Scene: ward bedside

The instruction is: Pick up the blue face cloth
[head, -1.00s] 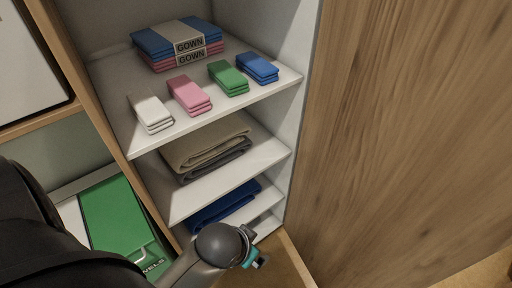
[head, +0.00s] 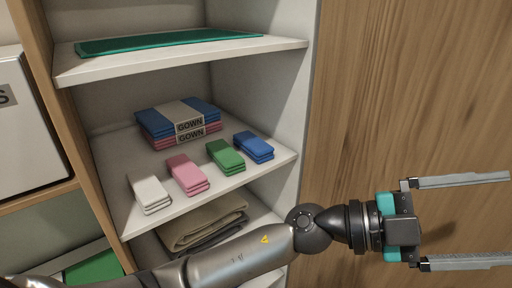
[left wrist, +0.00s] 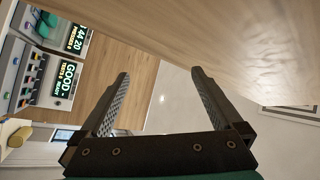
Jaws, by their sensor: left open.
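The blue face cloth (head: 254,147) is a small folded stack at the right end of a row on the middle shelf (head: 245,175) of an open cupboard in the head view. My left gripper (head: 468,221) is open and empty, low at the right of the head view, in front of the wooden panel and well to the right of the cloth. In the left wrist view my open left gripper (left wrist: 160,85) has nothing between its fingers, and the cloth is not seen there. My right gripper is not in view.
Green (head: 226,156), pink (head: 187,175) and white (head: 149,193) cloths stand left of the blue one. Banded gowns (head: 178,122) lie behind. A shelf with a teal item (head: 165,42) is above, folded blankets (head: 205,222) below. A wooden panel (head: 405,90) borders the right.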

